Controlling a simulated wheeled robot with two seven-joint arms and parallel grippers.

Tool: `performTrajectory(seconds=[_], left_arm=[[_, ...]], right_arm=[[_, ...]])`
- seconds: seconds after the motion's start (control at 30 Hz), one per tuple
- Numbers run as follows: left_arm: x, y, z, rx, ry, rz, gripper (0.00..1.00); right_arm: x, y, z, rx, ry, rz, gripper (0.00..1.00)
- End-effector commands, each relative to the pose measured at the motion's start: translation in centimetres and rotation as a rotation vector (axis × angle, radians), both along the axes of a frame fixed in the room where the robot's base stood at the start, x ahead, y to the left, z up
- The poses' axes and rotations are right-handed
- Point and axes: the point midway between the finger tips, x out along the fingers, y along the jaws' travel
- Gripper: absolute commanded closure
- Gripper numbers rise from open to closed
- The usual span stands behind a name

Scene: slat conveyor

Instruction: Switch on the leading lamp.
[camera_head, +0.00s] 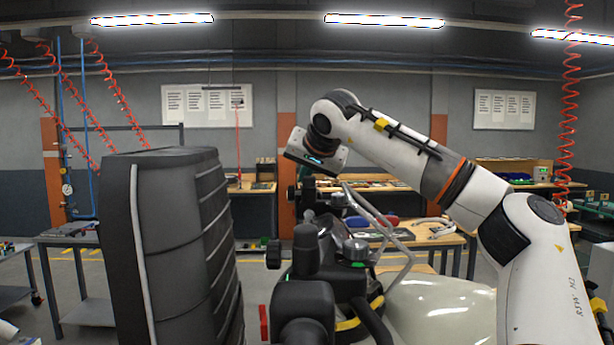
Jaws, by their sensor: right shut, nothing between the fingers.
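A vehicle-like assembly stands in front of me, with a dark handlebar and control cluster (325,258) and a pale glossy body panel (440,310). My right arm comes in from the right and reaches over it. My right gripper (312,167) is above the far part of the cluster, shut and empty. Its fingertips are hard to separate from the dark parts behind, so I cannot tell whether they touch anything. I cannot pick out the leading lamp or its switch for certain. My left gripper is not in view.
A tall dark ribbed block (170,250) fills the near left and hides what lies behind it. A bent grey metal bar (408,245) rises beside the cluster. Workbenches (440,240) stand behind. A red coiled hose (570,110) hangs at the right.

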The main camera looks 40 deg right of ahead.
Motion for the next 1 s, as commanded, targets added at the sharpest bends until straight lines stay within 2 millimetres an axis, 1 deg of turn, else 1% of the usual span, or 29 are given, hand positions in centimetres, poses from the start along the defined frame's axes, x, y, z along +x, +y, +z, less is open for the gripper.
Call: performTrajectory(seconds=[0.03,0.07,0.1,0.37,0.7,1.0], left_arm=[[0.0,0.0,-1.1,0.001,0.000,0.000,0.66],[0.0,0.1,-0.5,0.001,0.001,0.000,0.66],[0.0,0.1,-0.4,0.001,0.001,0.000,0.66],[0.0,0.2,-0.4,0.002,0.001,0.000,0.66],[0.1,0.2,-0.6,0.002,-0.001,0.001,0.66],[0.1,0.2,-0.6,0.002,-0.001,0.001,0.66]], right_arm=[[0.3,0.2,-1.1,0.003,0.005,0.001,1.00],[0.2,0.1,-0.4,0.002,0.003,0.001,1.00],[0.1,0.1,-0.3,0.002,0.003,0.001,1.00],[0.0,0.0,-0.4,0.001,0.003,0.000,1.00],[-1.0,-1.0,-0.2,0.001,0.003,-0.001,1.00],[-1.0,-1.0,-0.2,0.000,0.003,0.000,1.00]])
